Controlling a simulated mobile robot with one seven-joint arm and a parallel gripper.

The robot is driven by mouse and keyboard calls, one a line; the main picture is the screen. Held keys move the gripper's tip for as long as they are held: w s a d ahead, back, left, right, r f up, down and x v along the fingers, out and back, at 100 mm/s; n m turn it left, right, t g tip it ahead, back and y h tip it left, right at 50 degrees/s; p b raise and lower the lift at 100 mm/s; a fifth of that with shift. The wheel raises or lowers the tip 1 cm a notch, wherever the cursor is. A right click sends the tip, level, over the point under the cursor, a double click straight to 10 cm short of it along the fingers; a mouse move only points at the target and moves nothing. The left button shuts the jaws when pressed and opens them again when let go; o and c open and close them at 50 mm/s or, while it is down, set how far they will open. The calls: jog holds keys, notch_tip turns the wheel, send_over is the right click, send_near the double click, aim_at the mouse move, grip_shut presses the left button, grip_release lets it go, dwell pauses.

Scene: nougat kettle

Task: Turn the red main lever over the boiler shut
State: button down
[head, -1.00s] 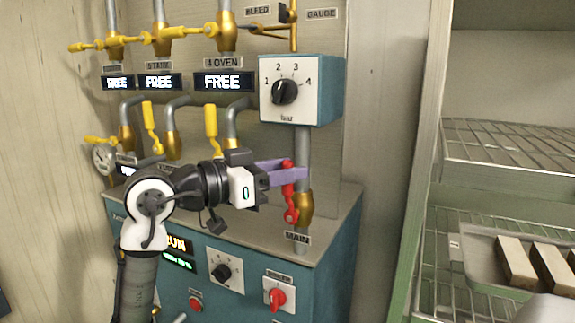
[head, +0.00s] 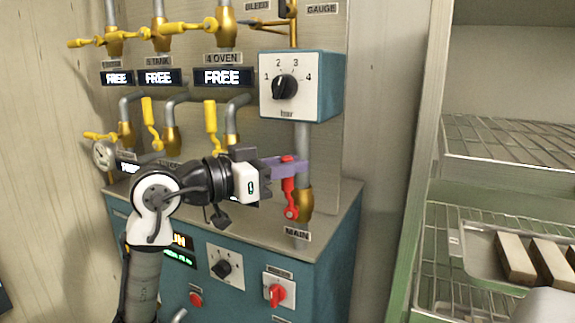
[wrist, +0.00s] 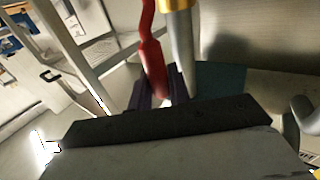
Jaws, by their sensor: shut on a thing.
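The red main lever (head: 290,198) is on the brass valve (head: 305,203) of the vertical grey pipe, just above the MAIN label (head: 297,235). It stands upright, close alongside the pipe. My gripper (head: 290,168) comes from the left with its purple fingers at the lever's upper end. In the wrist view the red lever (wrist: 152,60) runs down between the dark purple fingers (wrist: 158,92), and the grey pipe and brass valve (wrist: 177,5) are just beside it. The fingers are shut on the lever; its gripped end is partly hidden. The boiler (head: 325,240) is the teal cabinet below.
A pressure dial box (head: 318,88) is on the pipe above my gripper. Several yellow levers, such as one (head: 210,117) at left, stand near my arm. A red switch (head: 278,294) is on the boiler front. A wire rack with a tray (head: 480,262) stands at right.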

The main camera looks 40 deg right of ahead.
jog(key=shift+w, duration=0.1)
jog(key=w+a+f+n+t+h+p, duration=0.1)
jog(key=w+f+n+t, duration=0.3)
jog(key=n, duration=0.8)
jog(key=w+a+f+n+t+h+p, duration=0.2)
jog(key=w+f+n+t+h, duration=0.2)
jog(key=n+t, duration=0.5)
jog(key=shift+w+a+f+n, duration=0.4)
jog(key=shift+f+n, duration=0.4)
jog(key=shift+n, duration=1.2)
jog(key=shift+f, duration=0.1)
jog(key=c, duration=1.4)
grip_release()
jog(key=shift+o, duration=0.2)
